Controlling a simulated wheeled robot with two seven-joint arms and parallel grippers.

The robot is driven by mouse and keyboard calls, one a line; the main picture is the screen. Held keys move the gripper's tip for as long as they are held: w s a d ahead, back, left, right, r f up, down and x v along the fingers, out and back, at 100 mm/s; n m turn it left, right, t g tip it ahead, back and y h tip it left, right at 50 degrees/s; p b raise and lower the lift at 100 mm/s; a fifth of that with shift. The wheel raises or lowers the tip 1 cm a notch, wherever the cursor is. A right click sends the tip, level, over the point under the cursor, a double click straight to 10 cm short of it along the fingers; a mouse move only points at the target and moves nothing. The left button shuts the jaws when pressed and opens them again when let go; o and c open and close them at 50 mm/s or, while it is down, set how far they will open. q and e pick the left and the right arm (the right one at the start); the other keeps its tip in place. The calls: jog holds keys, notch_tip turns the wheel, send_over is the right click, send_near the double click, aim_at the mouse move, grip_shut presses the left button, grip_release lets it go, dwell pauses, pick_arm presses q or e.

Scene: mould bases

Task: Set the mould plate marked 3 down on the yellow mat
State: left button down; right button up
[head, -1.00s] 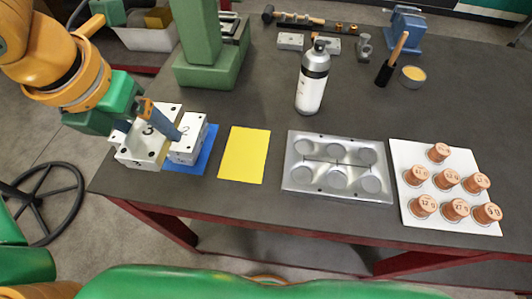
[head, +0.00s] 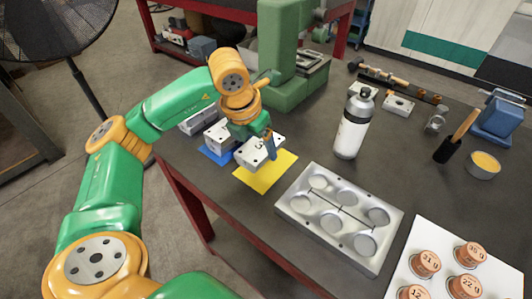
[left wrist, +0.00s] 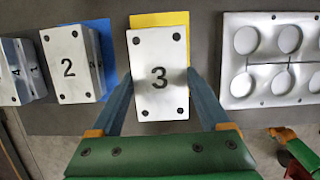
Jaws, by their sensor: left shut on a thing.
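The white mould plate marked 3 (head: 250,155) is held between the fingers of my left gripper (head: 264,146). The plate covers part of the mat. I cannot tell whether it touches the mat or hangs just above. My right gripper is not in view.
The block marked 2 (left wrist: 68,66) stands on a blue mat (head: 213,156), left of the plate.

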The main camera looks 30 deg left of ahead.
aim_at(265, 167)
pick_arm(q)
jog(key=p+x, duration=0.1)
jog(key=x, duration=0.4)
jog(key=shift+w+f+p, duration=0.25)
jog(key=shift+f+p, duration=0.05)
jog(key=shift+p, duration=0.1)
jog(key=shift+f, duration=0.1)
jog(key=shift+d, duration=0.1)
jog(key=shift+f+b, duration=0.2)
jog(key=shift+b, duration=0.15)
grip_release()
jog(key=shift+r, duration=0.1)
jog(key=shift+r, duration=0.15)
